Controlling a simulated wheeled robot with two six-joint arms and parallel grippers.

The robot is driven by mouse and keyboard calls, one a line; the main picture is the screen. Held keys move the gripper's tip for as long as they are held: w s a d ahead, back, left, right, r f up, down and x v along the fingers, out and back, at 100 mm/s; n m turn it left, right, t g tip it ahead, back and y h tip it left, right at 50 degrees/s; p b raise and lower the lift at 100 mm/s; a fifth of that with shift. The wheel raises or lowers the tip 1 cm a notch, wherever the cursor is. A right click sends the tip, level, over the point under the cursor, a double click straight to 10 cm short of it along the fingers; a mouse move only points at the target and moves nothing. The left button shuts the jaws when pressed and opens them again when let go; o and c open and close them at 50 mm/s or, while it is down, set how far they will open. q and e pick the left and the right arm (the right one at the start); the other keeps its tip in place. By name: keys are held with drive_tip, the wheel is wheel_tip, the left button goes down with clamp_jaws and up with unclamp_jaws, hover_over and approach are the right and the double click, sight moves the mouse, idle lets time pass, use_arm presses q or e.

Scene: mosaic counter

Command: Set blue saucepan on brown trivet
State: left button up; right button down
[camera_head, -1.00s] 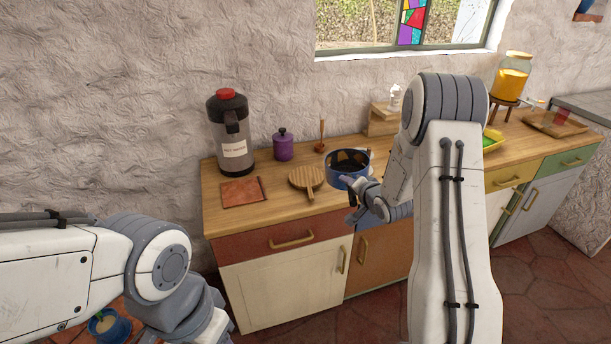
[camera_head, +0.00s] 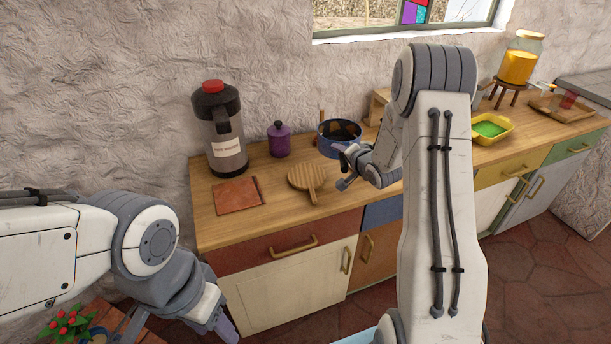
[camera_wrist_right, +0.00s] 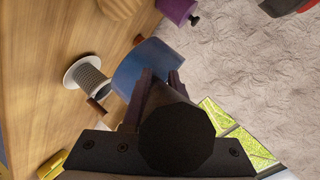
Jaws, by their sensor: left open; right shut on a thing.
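The blue saucepan (camera_head: 337,148) is in my right gripper (camera_head: 346,160), which is shut on its handle. It looks held above the counter, behind and right of a round brown slatted wooden piece with a short handle, which looks like the trivet (camera_head: 306,175). In the right wrist view the saucepan (camera_wrist_right: 140,68) is just beyond the fingers (camera_wrist_right: 160,95), and the edge of the round wooden piece (camera_wrist_right: 120,7) shows at the top. My left gripper (camera_head: 215,318) is open and empty at the lower left, away from the counter top.
A flat reddish-brown square (camera_head: 236,196) lies left of the trivet. A tall dispenser (camera_head: 221,130) and a purple canister (camera_head: 279,140) stand behind. A white disc with a grey cylinder (camera_wrist_right: 90,80) is near the saucepan in the wrist view. Yellow tray (camera_head: 490,128) is right.

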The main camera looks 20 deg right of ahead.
drive_tip(key=w+a+f+p, duration=0.1)
drive_tip(key=a+f+p, duration=0.2)
drive_tip(key=a+f, duration=0.6)
drive_tip(key=shift+a+y+p, duration=0.3)
drive_tip(key=shift+a, duration=0.6)
drive_tip(key=shift+w, duration=0.1)
drive_tip(key=c, duration=1.1)
unclamp_jaws()
drive_tip(key=shift+f, duration=0.25)
drive_tip(key=o, duration=0.4)
drive_tip(key=shift+r, duration=0.1)
